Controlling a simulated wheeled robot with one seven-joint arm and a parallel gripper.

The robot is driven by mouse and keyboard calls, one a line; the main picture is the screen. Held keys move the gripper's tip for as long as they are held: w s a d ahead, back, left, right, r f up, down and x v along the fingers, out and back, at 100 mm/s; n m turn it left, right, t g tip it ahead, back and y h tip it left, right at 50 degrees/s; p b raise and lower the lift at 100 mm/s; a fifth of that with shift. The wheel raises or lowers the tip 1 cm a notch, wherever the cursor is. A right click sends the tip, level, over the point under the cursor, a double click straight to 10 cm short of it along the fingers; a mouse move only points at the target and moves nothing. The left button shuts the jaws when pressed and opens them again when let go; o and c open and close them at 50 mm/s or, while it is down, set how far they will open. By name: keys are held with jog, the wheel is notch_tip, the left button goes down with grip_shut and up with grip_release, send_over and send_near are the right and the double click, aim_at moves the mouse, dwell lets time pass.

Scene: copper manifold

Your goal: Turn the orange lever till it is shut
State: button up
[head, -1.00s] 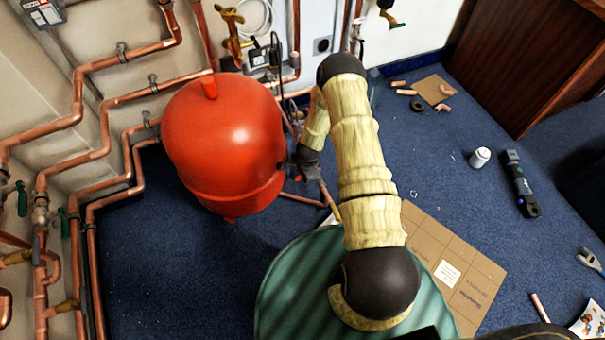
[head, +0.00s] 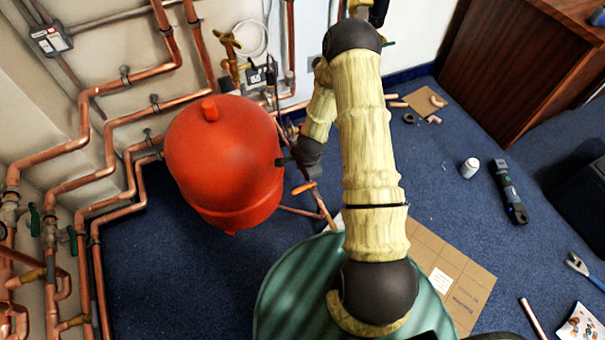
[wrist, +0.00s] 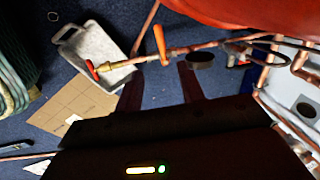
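The orange lever (wrist: 160,45) sits on a thin copper pipe in the wrist view, standing roughly crosswise to it. In the head view the lever (head: 304,188) shows just right of the red vessel, below my gripper's dark end. My gripper (wrist: 160,78) has its two dark fingers apart in the wrist view, with nothing between them. The lever appears beyond the fingertips, above the gap in the picture; I see no contact. In the head view my gripper (head: 290,162) is beside the red vessel, its fingers partly hidden.
The red vessel (head: 222,160) stands close left of my gripper. Copper pipes (head: 140,95) line the wall. A red handle (wrist: 92,70) ends the thin pipe over a grey tray (wrist: 97,45). Cardboard (head: 450,270) lies on the blue carpet, with open floor (head: 170,270) at left.

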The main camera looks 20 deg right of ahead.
jog(key=shift+r, duration=0.35)
jog(key=shift+d+f, duration=0.2)
jog(key=c, duration=0.7)
jog(key=d+f+n+b, duration=0.1)
jog(key=n, duration=0.1)
jog(key=d+f+n+b, duration=0.1)
jog(key=d+n, duration=0.1)
jog(key=n, duration=0.1)
jog(key=d+f+n+t+b, duration=0.1)
jog(key=n, duration=0.1)
jog(key=shift+s+d+f+n+b, duration=0.15)
jog(key=shift+f+n+b, duration=0.15)
jog(key=shift+n+b, duration=0.1)
grip_shut()
jog(key=s+d+f+n+t+y+b, duration=0.1)
jog(key=s+f+n+y+b, duration=0.2)
jog(key=n, duration=1)
jog(key=s+d+f+n+y+b, duration=0.1)
jog(key=s+f+n+y+b, duration=0.2)
jog(key=n, duration=1)
jog(key=s+f+b, duration=0.1)
jog(key=b, duration=0.2)
jog(key=shift+d+n+t, duration=0.3)
jog(key=shift+d+t, duration=0.05)
jog(key=shift+t, duration=0.05)
